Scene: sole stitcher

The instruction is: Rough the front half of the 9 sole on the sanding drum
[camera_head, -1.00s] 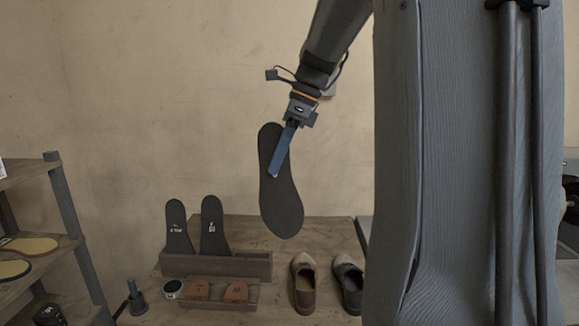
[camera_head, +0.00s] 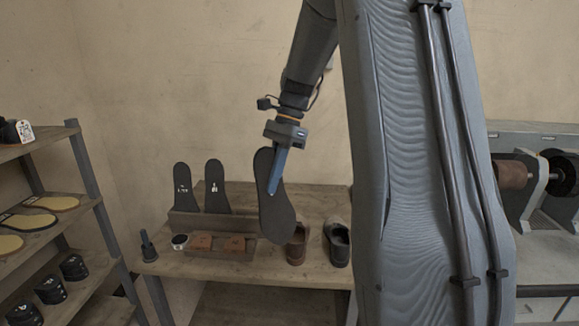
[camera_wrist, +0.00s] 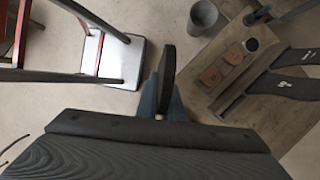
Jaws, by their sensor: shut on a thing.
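My gripper (camera_head: 275,185) is shut on a dark sole (camera_head: 277,218), held hanging in the air in front of the bench. In the wrist view the sole (camera_wrist: 167,65) is seen edge-on between the blue fingers of my gripper (camera_wrist: 162,104). The brown sanding drum (camera_head: 511,175) is at the far right, on a grey machine (camera_head: 535,195), well apart from the sole. My own column hides part of the space between them.
Two dark soles (camera_head: 183,188) (camera_head: 215,186) stand in a wooden rack (camera_head: 200,223) on the bench. A shelf (camera_head: 75,205) with soles stands left.

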